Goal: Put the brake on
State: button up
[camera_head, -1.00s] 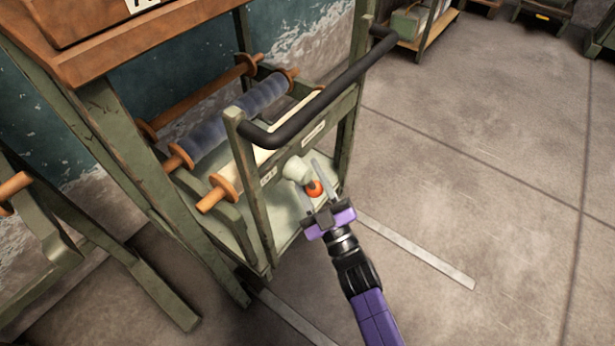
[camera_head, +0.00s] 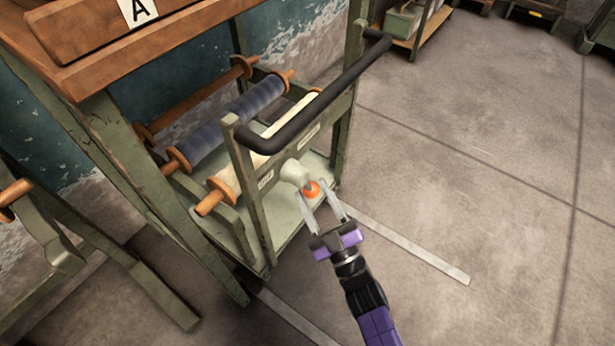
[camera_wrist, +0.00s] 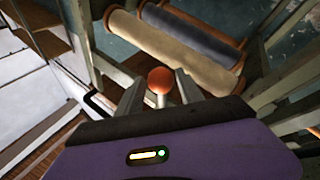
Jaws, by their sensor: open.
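The brake appears as an orange ball knob (camera_head: 312,189) on a pale round hub (camera_head: 294,172) at the end frame of a green cart (camera_head: 258,195). In the wrist view the orange knob (camera_wrist: 160,80) sits between the two fingers, on a short stem. My gripper (camera_head: 322,200) is open, with its fingers pointing at the knob and one on each side of it. Whether either finger touches the knob cannot be told. Most of the stem is hidden in the head view.
A black push handle (camera_head: 318,92) juts out above my gripper. The cart carries a cream roll (camera_head: 262,150) and a blue roll (camera_head: 228,122). A wooden bench (camera_head: 130,45) stands at the left. The concrete floor at right is clear, with a pale painted strip (camera_head: 415,245).

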jog(key=shift+v, duration=1.45)
